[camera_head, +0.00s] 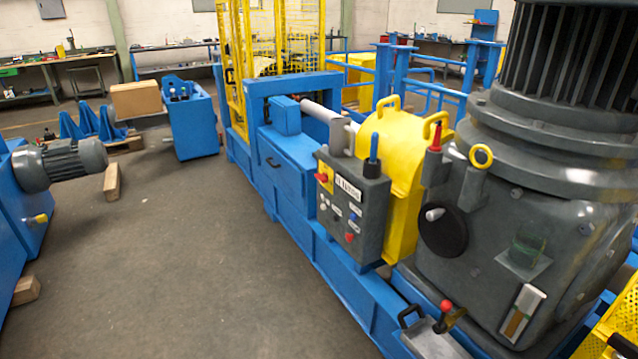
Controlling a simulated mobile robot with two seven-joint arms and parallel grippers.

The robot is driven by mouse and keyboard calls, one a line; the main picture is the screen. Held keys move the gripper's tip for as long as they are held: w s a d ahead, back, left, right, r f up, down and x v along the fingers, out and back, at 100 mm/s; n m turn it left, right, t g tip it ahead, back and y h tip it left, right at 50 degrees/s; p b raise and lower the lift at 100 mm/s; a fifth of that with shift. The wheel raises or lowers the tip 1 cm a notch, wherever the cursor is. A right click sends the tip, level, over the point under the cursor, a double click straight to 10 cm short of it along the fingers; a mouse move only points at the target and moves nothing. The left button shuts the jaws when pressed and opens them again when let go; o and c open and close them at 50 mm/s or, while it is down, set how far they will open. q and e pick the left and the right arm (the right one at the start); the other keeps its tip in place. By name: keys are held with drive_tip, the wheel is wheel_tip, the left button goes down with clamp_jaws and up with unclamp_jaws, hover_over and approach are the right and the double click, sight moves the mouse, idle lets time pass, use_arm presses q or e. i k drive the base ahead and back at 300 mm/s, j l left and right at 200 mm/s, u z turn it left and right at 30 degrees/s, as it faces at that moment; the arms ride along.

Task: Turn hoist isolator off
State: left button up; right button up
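A grey control box (352,205) is mounted on the blue machine frame, right of the picture's middle. On its upper left face is a red rotary handle on a yellow plate (324,177), which looks like an isolator switch. Its exact setting is too small to tell. A white label (347,187) beside it is not clearly legible. Lower on the face are a red knob (349,238) and small labelled controls. A blue-handled lever (373,150) stands on top of the box. Neither of my grippers shows in the head view.
A large grey motor and gearbox (520,215) fills the right side. A yellow guard (398,150) stands behind the box. A red-knobbed lever (445,310) sits at the lower right. The grey floor (190,270) left of the frame is clear.

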sight(323, 178)
drive_tip(key=i+j+u, duration=0.1)
drive_tip(key=i+j, duration=0.9)
drive_tip(key=i, duration=0.25)
drive_tip(key=i+j+u, duration=0.15)
drive_tip(key=i+j, duration=0.35)
drive_tip(key=i, duration=0.15)
